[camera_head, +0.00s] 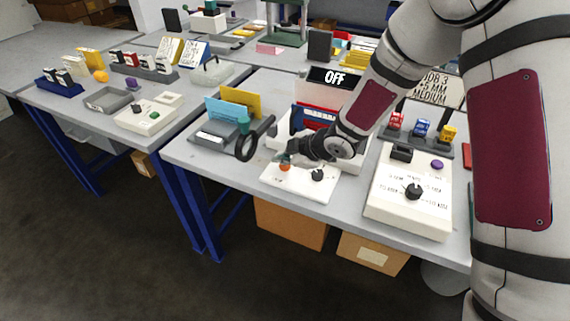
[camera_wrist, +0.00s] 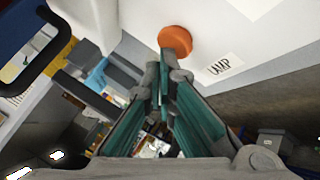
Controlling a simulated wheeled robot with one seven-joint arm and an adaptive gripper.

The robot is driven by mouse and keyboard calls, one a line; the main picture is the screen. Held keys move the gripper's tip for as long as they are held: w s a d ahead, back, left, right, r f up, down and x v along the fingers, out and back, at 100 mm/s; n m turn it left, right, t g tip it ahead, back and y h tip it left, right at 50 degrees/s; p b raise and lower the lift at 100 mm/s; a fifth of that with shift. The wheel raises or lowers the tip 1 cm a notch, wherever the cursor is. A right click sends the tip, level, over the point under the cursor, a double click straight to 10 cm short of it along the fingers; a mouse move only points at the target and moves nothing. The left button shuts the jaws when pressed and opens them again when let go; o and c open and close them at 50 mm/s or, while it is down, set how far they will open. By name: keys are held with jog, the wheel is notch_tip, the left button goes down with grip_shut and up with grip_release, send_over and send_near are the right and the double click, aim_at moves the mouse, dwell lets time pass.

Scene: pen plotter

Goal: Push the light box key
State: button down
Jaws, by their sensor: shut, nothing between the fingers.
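A white panel (camera_head: 298,184) near the table's front edge carries an orange round button (camera_head: 285,167) and a black knob (camera_head: 317,174). In the wrist view the orange button (camera_wrist: 174,38) stands beside a label (camera_wrist: 220,68) that seems to read "LAMP". My gripper (camera_head: 284,157) is shut and empty. Its fingertips (camera_wrist: 168,58) are right at the orange button, overlapping its edge in the wrist view; I cannot tell whether they touch it. My arm hides part of the white device behind the panel.
A magnifier with a black ring (camera_head: 247,146) stands left of my gripper. Blue and yellow cards (camera_head: 228,108) stand in a grey holder behind it. A larger white panel (camera_head: 408,195) with a knob and purple button lies to the right.

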aim_at(284, 167)
jog(key=shift+f, duration=0.15)
dwell(0.5)
jog(key=shift+f+b, duration=0.35)
jog(key=shift+b, duration=0.1)
jog(key=shift+r, duration=0.15)
jog(key=shift+r+p, duration=0.3)
jog(key=shift+p, duration=0.05)
notch_tip(284, 167, up, 6)
jog(key=p, duration=0.5)
jog(key=shift+s, duration=0.1)
dwell(0.5)
